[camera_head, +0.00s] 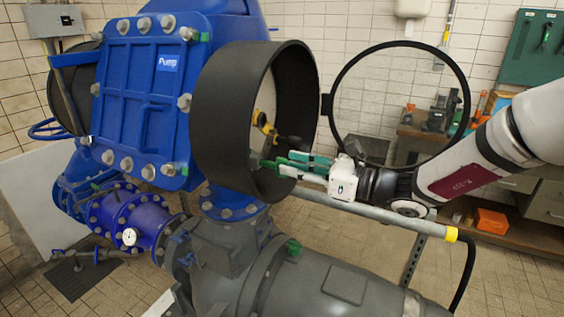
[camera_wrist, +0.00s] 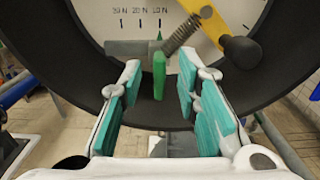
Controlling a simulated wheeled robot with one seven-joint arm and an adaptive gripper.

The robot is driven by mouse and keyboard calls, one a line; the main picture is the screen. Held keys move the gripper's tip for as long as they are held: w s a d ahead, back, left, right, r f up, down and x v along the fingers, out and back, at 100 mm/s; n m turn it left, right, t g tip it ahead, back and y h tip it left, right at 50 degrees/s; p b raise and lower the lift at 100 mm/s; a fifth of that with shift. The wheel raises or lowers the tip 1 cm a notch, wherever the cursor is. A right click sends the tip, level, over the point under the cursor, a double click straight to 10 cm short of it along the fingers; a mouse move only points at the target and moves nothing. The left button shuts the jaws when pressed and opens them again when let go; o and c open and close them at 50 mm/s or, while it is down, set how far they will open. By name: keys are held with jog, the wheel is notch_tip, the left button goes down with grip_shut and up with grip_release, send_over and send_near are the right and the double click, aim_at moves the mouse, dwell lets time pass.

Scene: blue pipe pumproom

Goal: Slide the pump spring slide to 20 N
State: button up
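The spring slide shows in the wrist view as an upright green tab (camera_wrist: 159,75) under a grey block, with a thin green pointer above it. A coil spring (camera_wrist: 180,36) runs from the block up to a yellow lever. The white scale plate (camera_wrist: 100,18) has upside-down labels that look like 30 N, 20 N and 10 N from left to right. The pointer stands at the rightmost label. My gripper (camera_head: 285,164) reaches into the black round housing (camera_head: 215,125). Its teal-padded fingers (camera_wrist: 160,72) are open, one on each side of the tab, with visible gaps.
A grey pipe (camera_head: 370,212) runs below my arm.

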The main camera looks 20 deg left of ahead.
aim_at(283, 177)
jog(key=shift+w+a, duration=0.1)
jog(key=shift+a, duration=1.55)
grip_shut()
